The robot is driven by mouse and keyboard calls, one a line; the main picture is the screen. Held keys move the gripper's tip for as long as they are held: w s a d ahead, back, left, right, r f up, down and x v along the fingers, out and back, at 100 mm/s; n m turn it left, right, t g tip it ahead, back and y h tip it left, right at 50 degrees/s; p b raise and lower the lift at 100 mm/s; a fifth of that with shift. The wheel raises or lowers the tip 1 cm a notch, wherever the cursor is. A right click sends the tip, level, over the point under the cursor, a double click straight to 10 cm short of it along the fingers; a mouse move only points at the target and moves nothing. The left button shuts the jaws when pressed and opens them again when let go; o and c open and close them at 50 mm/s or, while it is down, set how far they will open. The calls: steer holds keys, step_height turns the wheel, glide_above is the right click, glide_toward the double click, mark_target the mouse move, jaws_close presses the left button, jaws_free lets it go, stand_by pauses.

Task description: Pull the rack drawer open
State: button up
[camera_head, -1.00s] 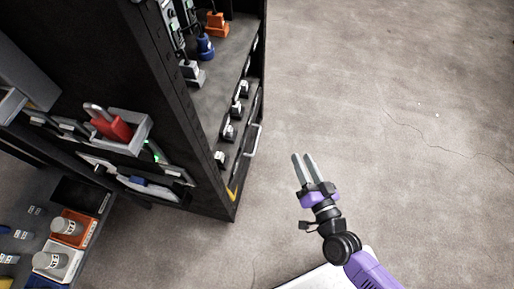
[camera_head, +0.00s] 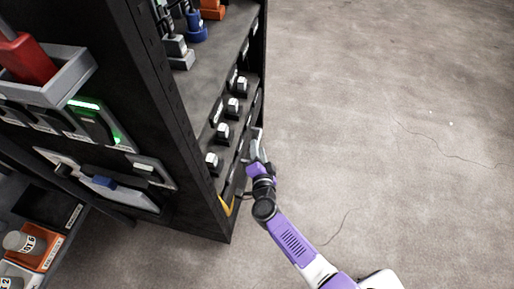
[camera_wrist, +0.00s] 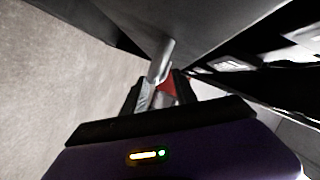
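The rack (camera_head: 185,110) is a tall dark cabinet on the left in the head view. A light metal drawer handle (camera_head: 257,134) is on its right-hand face, low down. The drawer front is dark and seen at a steep angle; I see no clear gap around it. My gripper (camera_head: 257,154) is at the handle, its fingertips overlapping it. In the wrist view, a grey metal bar (camera_wrist: 163,58) runs up from between the fingers of my gripper (camera_wrist: 163,88), with a red patch beside it. Whether the fingers are closed on the bar is not clear.
Black knobs with white labels (camera_head: 222,131) sit on the rack shelf. A grey tray (camera_head: 50,82) with a red object is on the rack's near side. An orange bin (camera_head: 40,247) stands lower left. The floor (camera_head: 400,130) to the right is clear.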

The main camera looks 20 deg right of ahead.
steer(key=shift+b+x, duration=0.6)
steer(key=shift+x, duration=0.85)
jaws_close()
stand_by(0.4)
